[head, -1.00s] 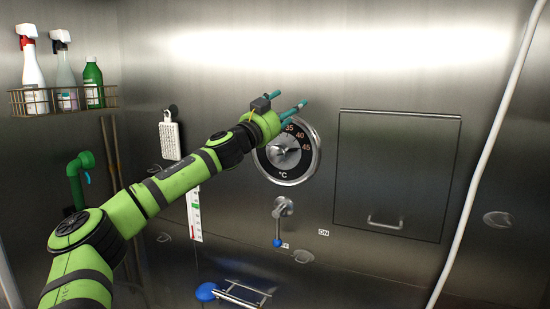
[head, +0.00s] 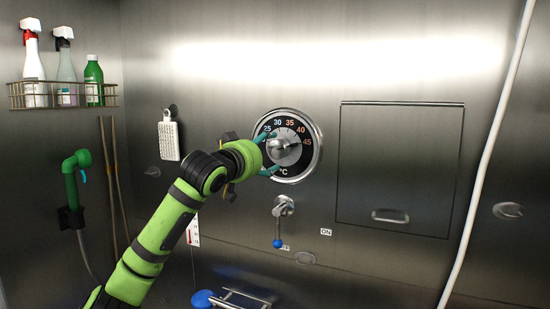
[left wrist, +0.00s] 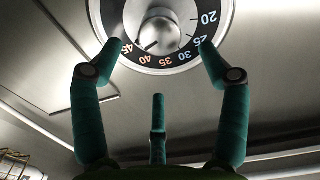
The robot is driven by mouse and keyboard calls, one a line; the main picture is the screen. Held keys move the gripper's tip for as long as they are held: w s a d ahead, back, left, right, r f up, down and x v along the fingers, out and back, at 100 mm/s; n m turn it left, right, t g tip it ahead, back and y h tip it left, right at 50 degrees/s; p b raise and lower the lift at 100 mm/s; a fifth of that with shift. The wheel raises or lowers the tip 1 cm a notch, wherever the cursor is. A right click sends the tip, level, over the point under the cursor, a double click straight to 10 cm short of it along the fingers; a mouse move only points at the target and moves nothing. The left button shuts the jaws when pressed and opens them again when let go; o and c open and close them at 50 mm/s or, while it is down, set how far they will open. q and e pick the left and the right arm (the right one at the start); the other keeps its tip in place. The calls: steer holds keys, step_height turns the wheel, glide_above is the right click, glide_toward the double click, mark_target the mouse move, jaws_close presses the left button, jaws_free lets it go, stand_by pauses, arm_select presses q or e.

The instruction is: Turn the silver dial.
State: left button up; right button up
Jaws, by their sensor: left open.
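The silver dial (head: 287,148) is a round knob on a black face with a chrome rim, numbered 25 to 45 in what shows, with a °C mark. It is on the steel wall. Its pointer seems to face the 45 side. In the left wrist view the silver knob (left wrist: 160,34) is at the top middle, upside down. My left gripper (head: 271,153) is open in front of the left part of the dial. In the left wrist view its fingers (left wrist: 160,50) spread on either side of the knob, apart from it, with a third finger below. My right gripper is not in view.
A lever tap (head: 282,208) with a blue tip is below the dial. A steel hatch (head: 400,160) is to the right, then a white hose (head: 487,155). A white brush (head: 168,138) hangs at left. A wire rack (head: 65,97) holds bottles.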

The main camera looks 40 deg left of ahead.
mark_target(276, 150)
arm_select(q)
steer(key=p+x, duration=0.4)
steer(key=x, duration=0.1)
steer(key=shift+w+a, duration=0.15)
steer(key=shift+w, duration=0.1)
steer(key=shift+w+a+f+p, duration=0.15)
steer(key=shift+w+p, duration=0.35)
steer(key=shift+w, duration=0.1)
steer(key=c, duration=1.2)
